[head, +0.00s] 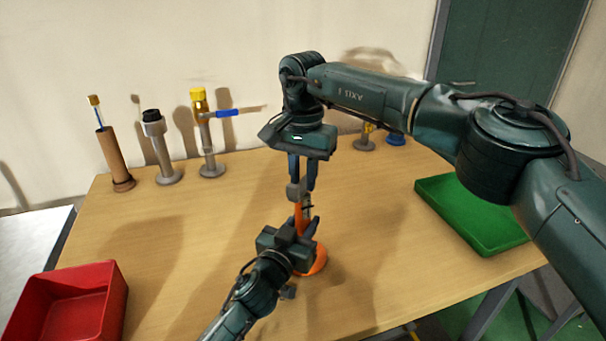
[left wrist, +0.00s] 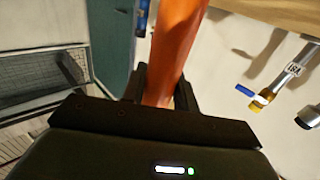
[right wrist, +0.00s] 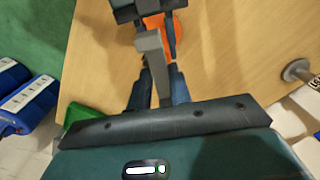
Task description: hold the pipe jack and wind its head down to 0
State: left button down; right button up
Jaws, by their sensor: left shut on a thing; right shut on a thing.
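The pipe jack has an orange body and round foot (head: 318,262) and stands upright near the middle of the wooden table. Its grey head (head: 294,190) is on top and also shows in the right wrist view (right wrist: 152,55). My left gripper (head: 303,238) comes in low from the front and is shut on the orange body, which fills its jaws in the left wrist view (left wrist: 178,45). My right gripper (head: 302,180) points straight down from above and is shut on the grey head. The grippers hide part of the jack, and I cannot read any scale on it.
A red bin (head: 70,300) is at the front left and a green tray (head: 472,215) at the right. A brown holder (head: 115,160), a black-capped stand (head: 160,150) and a yellow-topped stand (head: 206,135) line the back left. The table's left middle is clear.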

grip_shut()
jog(key=shift+m, duration=0.3)
